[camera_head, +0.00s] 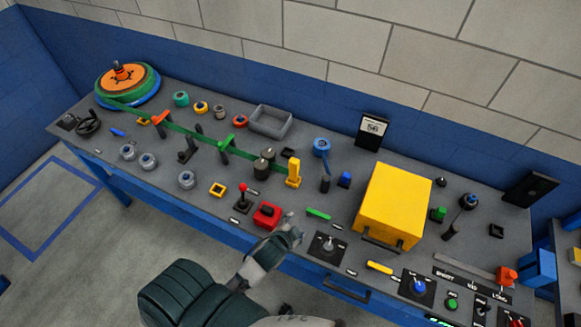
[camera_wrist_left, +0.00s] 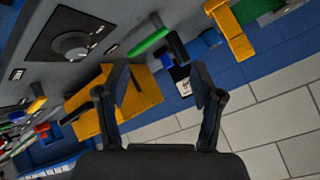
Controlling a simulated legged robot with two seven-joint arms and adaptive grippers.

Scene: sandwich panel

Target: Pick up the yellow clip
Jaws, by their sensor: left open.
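The yellow clip (camera_head: 293,174) stands upright at the right end of the green band on the bench in the head view. It also shows at the top right of the left wrist view (camera_wrist_left: 231,32), beyond the fingers and apart from them. My left gripper (camera_head: 288,231) is over the front edge of the bench, nearer the front than the clip. In the left wrist view its two fingers (camera_wrist_left: 160,78) are spread with nothing held between them. My right gripper is not in view.
The red button box (camera_head: 267,215), a red-tipped joystick (camera_head: 242,196) and a dial panel (camera_head: 327,248) are near my left gripper. A green bar (camera_head: 318,214) lies between dial and clip. Dark cylinders (camera_head: 267,154) stand left of the clip. A large yellow box (camera_head: 392,205) stands to the right.

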